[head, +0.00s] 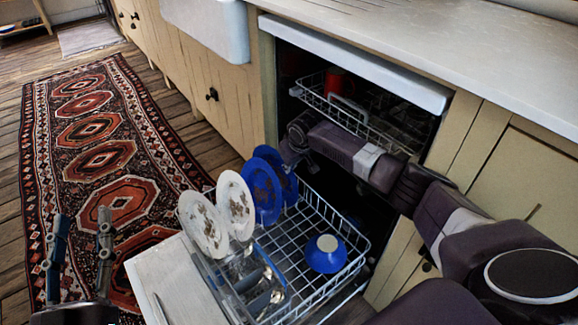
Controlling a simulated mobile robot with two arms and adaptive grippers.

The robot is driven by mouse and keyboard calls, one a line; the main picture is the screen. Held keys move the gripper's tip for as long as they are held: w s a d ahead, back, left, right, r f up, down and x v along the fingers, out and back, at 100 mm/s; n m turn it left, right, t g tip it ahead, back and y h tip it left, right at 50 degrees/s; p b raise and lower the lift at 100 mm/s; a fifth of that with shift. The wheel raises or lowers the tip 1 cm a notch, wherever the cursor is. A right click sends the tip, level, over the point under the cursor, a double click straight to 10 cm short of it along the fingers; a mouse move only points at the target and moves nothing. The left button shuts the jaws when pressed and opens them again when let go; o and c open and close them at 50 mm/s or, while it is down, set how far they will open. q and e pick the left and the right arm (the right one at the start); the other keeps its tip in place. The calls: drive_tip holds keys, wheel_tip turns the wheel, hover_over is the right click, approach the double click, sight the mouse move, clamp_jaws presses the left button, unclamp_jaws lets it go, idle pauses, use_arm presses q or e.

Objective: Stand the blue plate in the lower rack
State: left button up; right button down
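Two blue plates with brown stains stand on edge in the lower rack (350,268), the nearer blue plate (262,192) overlapping the farther blue plate (287,184). Two white stained plates stand left of them, the first white plate (203,224) and the second white plate (235,204). My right gripper (296,158) is at the upper edge of the farther blue plate, with its arm reaching in from the right. Its fingers are dark and partly hidden, so its grip is unclear. My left gripper (80,245) is open and empty at the lower left.
The open dishwasher door (172,285) is left of the rack. The upper rack (345,105) holds a red cup (334,82) under the counter (450,50).

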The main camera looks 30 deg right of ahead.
drive_tip(key=shift+s+f, duration=0.35)
drive_tip(key=shift+f, duration=0.1)
drive_tip(key=c, duration=2.1)
unclamp_jaws()
drive_tip(key=shift+w+d+f, duration=0.1)
drive_tip(key=shift+w, duration=0.05)
drive_tip(key=shift+v, duration=3.9)
drive_tip(key=shift+w, duration=0.1)
